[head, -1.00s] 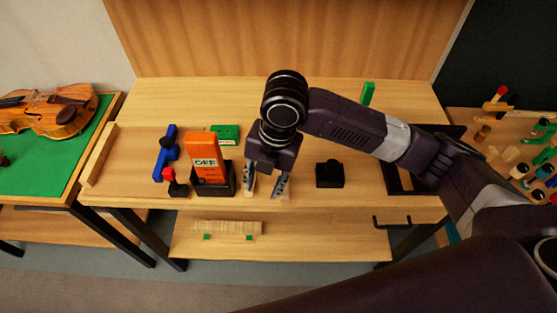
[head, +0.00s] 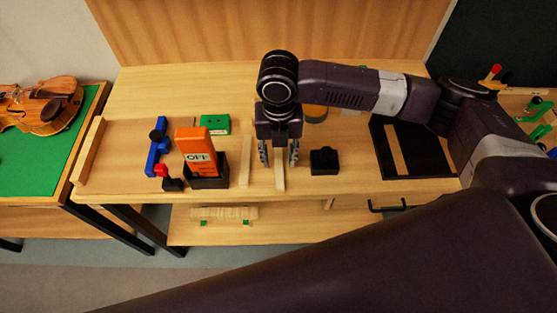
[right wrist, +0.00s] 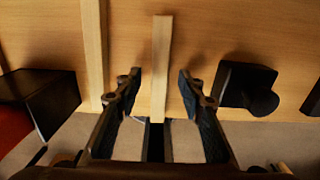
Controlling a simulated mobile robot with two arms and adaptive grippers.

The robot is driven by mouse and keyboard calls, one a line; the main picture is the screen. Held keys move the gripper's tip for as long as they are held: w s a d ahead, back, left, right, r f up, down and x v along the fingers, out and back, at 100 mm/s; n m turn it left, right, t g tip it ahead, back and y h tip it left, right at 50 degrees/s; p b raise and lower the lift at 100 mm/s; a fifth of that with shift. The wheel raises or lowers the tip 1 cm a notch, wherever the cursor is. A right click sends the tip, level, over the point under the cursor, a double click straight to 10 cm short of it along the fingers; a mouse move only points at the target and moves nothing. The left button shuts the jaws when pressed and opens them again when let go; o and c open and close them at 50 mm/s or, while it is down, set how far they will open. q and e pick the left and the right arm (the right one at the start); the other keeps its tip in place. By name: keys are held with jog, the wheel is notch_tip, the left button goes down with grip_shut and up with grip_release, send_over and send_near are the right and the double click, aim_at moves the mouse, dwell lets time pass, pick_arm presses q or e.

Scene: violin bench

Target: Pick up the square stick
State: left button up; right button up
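Two pale wooden sticks lie on the bench, pointing toward its front edge. One stick (head: 279,178) lies between the fingers of my right gripper (head: 279,160); the other stick (head: 245,160) lies to its left. In the right wrist view the near stick (right wrist: 161,55) lies between the open fingers of the gripper (right wrist: 159,78), with a gap on each side. The other stick (right wrist: 93,45) is outside the left finger. I cannot tell from their shapes which one is the square stick. My left gripper is not in view.
A black block with a knob (head: 324,161) stands just right of the gripper. An orange OFF box (head: 196,148) in a black holder (head: 209,181), a blue tool (head: 157,150) and a green box (head: 215,124) are left. A black tray (head: 419,160) lies right.

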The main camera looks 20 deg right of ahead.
jog(key=shift+f, duration=0.35)
jog(key=shift+c, duration=0.4)
grip_shut()
